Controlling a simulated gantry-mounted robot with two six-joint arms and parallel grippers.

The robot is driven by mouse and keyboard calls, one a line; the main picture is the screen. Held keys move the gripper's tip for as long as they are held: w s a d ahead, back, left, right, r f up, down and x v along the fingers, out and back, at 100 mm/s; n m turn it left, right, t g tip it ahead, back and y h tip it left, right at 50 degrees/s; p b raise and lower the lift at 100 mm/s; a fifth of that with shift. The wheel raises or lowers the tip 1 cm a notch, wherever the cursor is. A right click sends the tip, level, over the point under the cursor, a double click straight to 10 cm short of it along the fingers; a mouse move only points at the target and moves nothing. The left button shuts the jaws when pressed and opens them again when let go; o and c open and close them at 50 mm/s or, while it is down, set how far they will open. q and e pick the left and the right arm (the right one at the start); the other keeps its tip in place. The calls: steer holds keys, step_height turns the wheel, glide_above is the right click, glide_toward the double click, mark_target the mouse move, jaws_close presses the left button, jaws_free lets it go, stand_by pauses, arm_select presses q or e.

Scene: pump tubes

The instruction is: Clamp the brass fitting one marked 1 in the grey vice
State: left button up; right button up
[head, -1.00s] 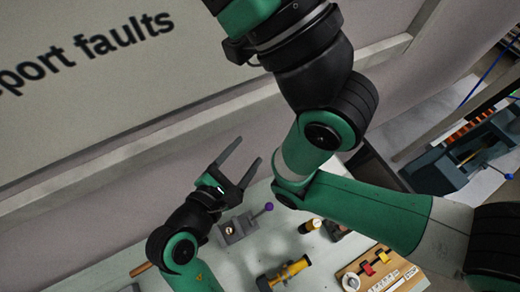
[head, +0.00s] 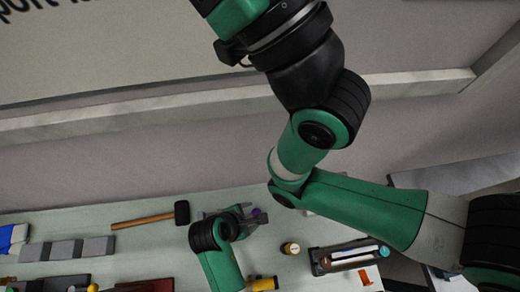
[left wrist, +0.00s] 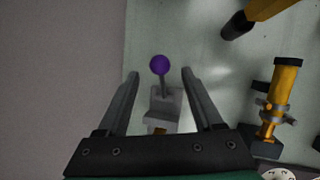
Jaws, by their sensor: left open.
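The grey vice (left wrist: 160,105) shows in the left wrist view between my left gripper's fingers, its lever ending in a purple knob (left wrist: 160,65). In the head view the purple knob (head: 256,213) shows beside my left gripper (head: 252,214), which hides most of the vice. A small brass-coloured piece (left wrist: 160,129) shows at the vice's near side, partly hidden by the gripper's palm; I cannot read a mark on it. My left gripper (left wrist: 160,76) is open, with nothing visibly gripped. My right arm crosses the head view, but its gripper is out of view.
A mallet (head: 150,219) and grey blocks (head: 62,249) lie to the left.

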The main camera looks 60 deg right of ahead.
mark_target(260, 212)
arm_select(q)
steer(key=b+x, duration=0.2)
steer(key=x, duration=0.7)
jaws_close()
stand_by(1.1)
